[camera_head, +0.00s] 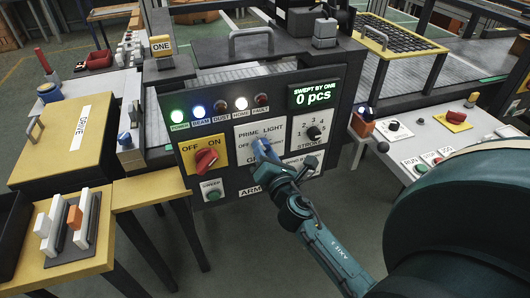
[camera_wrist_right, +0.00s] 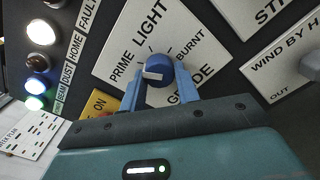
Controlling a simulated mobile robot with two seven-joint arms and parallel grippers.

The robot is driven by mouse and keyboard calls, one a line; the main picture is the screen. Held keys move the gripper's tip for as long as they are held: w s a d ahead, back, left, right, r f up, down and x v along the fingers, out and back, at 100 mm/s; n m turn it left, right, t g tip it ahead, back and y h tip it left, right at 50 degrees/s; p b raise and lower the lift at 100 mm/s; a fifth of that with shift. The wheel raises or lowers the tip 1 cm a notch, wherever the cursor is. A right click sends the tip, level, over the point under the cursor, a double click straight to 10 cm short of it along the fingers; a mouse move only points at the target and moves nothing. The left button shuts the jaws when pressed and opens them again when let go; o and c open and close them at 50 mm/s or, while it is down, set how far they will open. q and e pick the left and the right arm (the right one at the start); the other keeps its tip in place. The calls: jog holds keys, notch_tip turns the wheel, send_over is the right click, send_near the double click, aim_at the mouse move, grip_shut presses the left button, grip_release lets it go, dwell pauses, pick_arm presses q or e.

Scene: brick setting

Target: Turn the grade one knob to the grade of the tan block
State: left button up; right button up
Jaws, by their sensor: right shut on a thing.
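The grade one knob (camera_wrist_right: 158,78) is blue with a white pointer mark, on a white plate lettered PRIME, LIGHT, BURNT and GRADE. In the wrist view the mark lies on the knob's left side, toward PRIME. My right gripper (camera_wrist_right: 160,92) is shut on this knob, one finger at each side; it shows in the head view (camera_head: 264,150), where it hides part of the plate. I cannot make out a clearly tan block. My left gripper is out of view.
A red OFF/ON knob (camera_head: 206,160) sits left of the grade plate and a black STROKE knob (camera_head: 313,133) right of it. The display (camera_head: 315,94) reads SWEPT BY ONE, 0 pcs. The POWER, BEAM and HOME lamps are lit; DUST and FAULT look dark.

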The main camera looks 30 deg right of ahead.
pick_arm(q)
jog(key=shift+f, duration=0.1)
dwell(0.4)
pick_arm(e)
jog(key=o, duration=1)
jog(key=shift+c, duration=0.2)
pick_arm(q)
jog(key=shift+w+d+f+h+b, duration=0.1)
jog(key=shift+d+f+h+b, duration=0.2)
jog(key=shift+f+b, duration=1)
pick_arm(e)
jog(key=v, duration=1.3)
jog(key=shift+b, duration=0.45)
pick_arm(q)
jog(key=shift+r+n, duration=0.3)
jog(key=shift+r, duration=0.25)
pick_arm(e)
jog(key=shift+s, duration=0.1)
